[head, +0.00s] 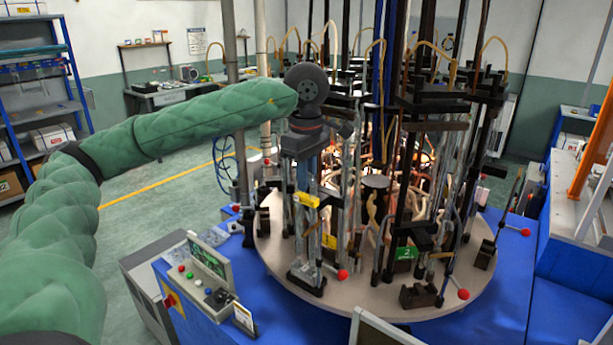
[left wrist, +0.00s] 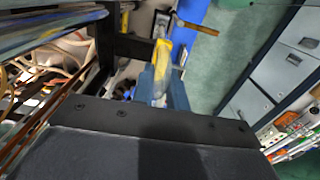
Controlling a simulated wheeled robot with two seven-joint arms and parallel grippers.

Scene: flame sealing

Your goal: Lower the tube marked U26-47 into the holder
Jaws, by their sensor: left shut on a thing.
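My left gripper (head: 307,180) points down at the left edge of the round turntable, its fingers partly lost among the glass. It is shut on a clear glass tube (head: 308,225) with a yellow label, held roughly upright. The label's writing is too small to read. In the left wrist view the gripper (left wrist: 163,88) shows blue fingers, with the tube's yellow label (left wrist: 161,57) beside them. A black holder (head: 306,281) stands low on the turntable under the tube. Whether the tube's lower end touches the holder cannot be told. My right gripper is not in view.
The round turntable (head: 270,240) carries several dark posts, clamps, hoses and glass tubes close to the gripper's right. Red-knobbed levers (head: 342,274) stick out at its rim. A control box (head: 205,270) stands at the front left. The floor at the left is clear.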

